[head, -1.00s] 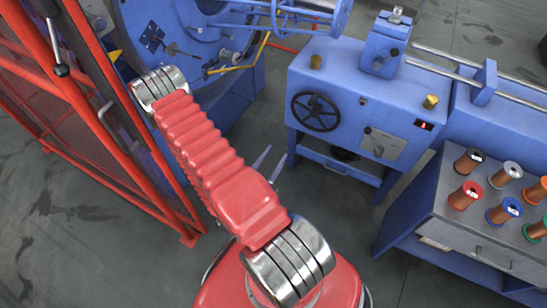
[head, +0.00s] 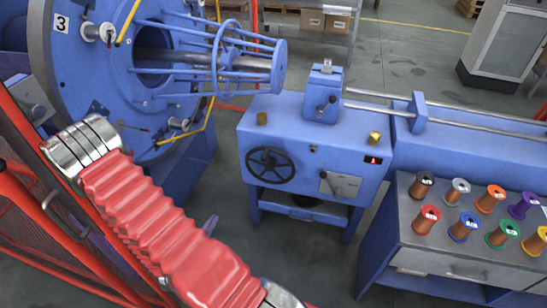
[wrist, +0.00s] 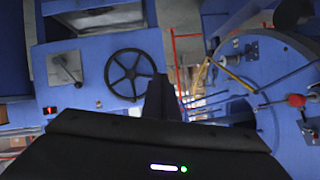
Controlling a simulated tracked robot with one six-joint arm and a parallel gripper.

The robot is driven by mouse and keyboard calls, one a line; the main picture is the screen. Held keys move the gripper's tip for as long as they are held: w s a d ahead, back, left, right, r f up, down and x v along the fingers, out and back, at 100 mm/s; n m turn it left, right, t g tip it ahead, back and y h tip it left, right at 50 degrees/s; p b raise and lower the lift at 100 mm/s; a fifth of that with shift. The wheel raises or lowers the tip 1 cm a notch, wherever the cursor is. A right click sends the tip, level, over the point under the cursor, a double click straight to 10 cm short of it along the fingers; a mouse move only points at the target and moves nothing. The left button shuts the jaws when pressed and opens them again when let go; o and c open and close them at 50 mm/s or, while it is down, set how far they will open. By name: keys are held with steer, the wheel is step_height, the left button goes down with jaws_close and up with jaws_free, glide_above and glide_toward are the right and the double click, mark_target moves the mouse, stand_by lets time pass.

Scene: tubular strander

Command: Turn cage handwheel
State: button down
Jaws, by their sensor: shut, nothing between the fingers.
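The black spoked handwheel (head: 270,166) is on the front of the blue machine cabinet, left of a small lever panel. It also shows in the wrist view (wrist: 131,75), just left of my fingers. My gripper (wrist: 160,98) is dark and shut with nothing held. Its fingertips appear beside the wheel's right rim in the wrist view; I cannot tell the depth gap, and no contact is visible.
A large blue disc with a rod cage (head: 215,60) stands left of the cabinet. A red mesh fence (head: 60,250) runs along the lower left. A bench (head: 410,240) with several coloured spools stands at the right. The floor before the cabinet is open.

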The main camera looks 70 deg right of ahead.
steer(key=w+a+r+n+t+y, duration=0.1)
steer(key=w+a+r+n+y, duration=0.2)
steer(key=w+a+y, duration=0.45)
steer(key=w+a+r+n+t+y, duration=0.1)
steer(key=w+a+r+n+y, duration=0.25)
steer(key=a, duration=0.65)
steer(key=s+a+r+n+y, duration=0.1)
steer(key=a+r+n, duration=0.35)
steer(key=r, duration=0.45)
steer(key=s+a+r+n+y, duration=0.1)
steer(key=s+a+r+n, duration=0.15)
steer(key=a+r, duration=0.55)
steer(key=s+d+r+n, duration=0.1)
steer(key=s+r+n, duration=0.4)
steer(key=s+r, duration=0.6)
step_height(320, 180, up, 2)
steer(key=shift+s+d+r+t, duration=0.25)
steer(key=shift+s+t, duration=0.05)
steer(key=shift+a, duration=0.1)
